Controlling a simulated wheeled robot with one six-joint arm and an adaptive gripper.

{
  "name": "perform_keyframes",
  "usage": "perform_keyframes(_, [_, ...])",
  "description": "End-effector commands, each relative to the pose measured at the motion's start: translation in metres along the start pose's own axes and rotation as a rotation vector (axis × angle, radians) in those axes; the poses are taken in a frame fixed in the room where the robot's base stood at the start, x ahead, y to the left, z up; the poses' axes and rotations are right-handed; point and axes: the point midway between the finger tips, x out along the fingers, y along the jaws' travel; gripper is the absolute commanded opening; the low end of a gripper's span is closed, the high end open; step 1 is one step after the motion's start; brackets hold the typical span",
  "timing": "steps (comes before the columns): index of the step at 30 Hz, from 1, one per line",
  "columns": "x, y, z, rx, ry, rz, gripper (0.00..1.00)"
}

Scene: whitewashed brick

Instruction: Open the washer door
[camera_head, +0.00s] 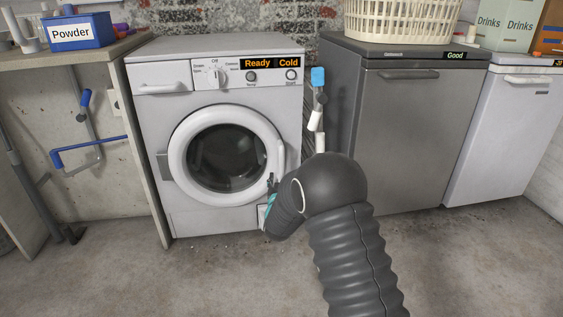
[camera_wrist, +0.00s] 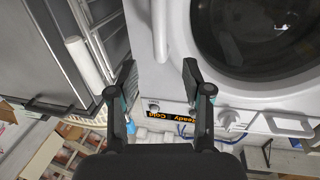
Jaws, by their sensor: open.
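The white washer (camera_head: 148,85) stands against the brick wall, its display reading "Ready" and "Cold". Its round door (camera_head: 185,155), with dark glass, looks shut. The door also shows at the upper right of the wrist view (camera_wrist: 270,30), where the picture is upside down. My gripper (camera_head: 271,183) is at the right edge of the door, partly hidden by my own arm. In the wrist view my gripper (camera_wrist: 158,74) is open, with its fingers apart and nothing held between them. A white upright bar, seemingly the door handle (camera_wrist: 160,30), lies ahead between the fingers' lines; contact cannot be told.
A grey appliance marked "Good" (camera_head: 405,130) stands right of the washer, with a laundry basket (camera_head: 400,20) on top. White and blue cleaning tools (camera_head: 317,110) stand in the gap. A bench (camera_head: 75,55) with a blue powder box (camera_head: 78,32) is left. The front floor is clear.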

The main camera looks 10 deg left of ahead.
Motion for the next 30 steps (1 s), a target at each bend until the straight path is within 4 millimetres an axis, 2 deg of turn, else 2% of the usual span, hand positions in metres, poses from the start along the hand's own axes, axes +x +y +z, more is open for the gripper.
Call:
perform_keyframes(18, [0.100,0.001,0.000,0.001,0.000,0.000,0.49])
perform_keyframes(24, [0.119,0.001,0.001,-0.001,-0.002,0.000,0.49])
perform_keyframes(30, [0.126,0.001,0.001,-0.001,-0.003,-0.001,0.49])
